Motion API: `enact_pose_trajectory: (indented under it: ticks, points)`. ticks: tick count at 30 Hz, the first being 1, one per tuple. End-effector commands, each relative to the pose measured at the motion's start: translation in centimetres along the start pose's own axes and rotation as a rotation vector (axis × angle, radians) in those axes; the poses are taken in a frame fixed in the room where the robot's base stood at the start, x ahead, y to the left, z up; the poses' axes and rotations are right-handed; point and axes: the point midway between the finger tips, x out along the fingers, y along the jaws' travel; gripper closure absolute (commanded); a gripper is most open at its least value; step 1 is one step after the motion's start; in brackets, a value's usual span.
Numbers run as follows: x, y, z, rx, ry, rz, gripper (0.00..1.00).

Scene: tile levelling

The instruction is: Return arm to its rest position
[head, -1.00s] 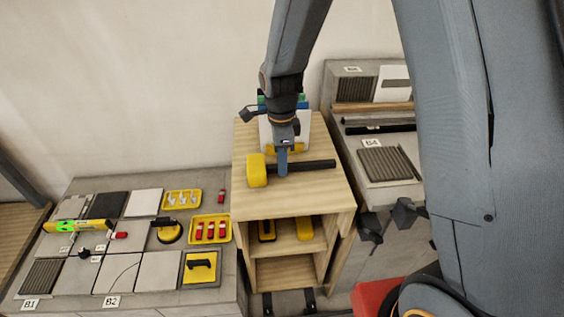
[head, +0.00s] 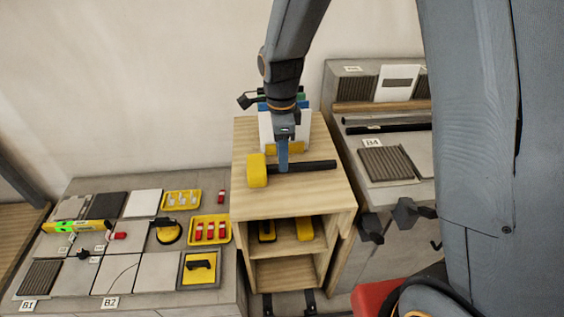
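My gripper (head: 282,158) hangs from my grey arm over the top of the wooden cabinet (head: 330,203). It is seen narrow, from the side, so the gap between its fingers does not show. Just below or behind it lies a mallet with a yellow head (head: 257,170) and a dark handle (head: 318,166), flat on the cabinet top. I cannot tell whether the gripper touches the mallet. A white and yellow object (head: 300,133) stands on the cabinet top, partly hidden by the arm.
On the left bench lie several tiles (head: 111,274), a yellow-green level (head: 73,227), a suction cup (head: 167,231) and yellow trays, one (head: 210,228) with red pieces. On the right bench lies a ribbed tile (head: 385,162). The cabinet shelf (head: 285,249) holds yellow items.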

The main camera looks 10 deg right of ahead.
Motion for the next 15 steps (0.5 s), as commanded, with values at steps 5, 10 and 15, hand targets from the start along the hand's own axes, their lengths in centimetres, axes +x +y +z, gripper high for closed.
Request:
enact_pose_trajectory:
  ticks: [5,10,15]
  points:
    - [-2.7,-0.1,0.0,0.0,-0.001,-0.005,0.61]
    - [-4.3,-0.1,0.0,0.0,-0.001,-0.002,0.61]
    - [-4.7,0.1,-0.1,-0.006,0.0,0.0,0.61]
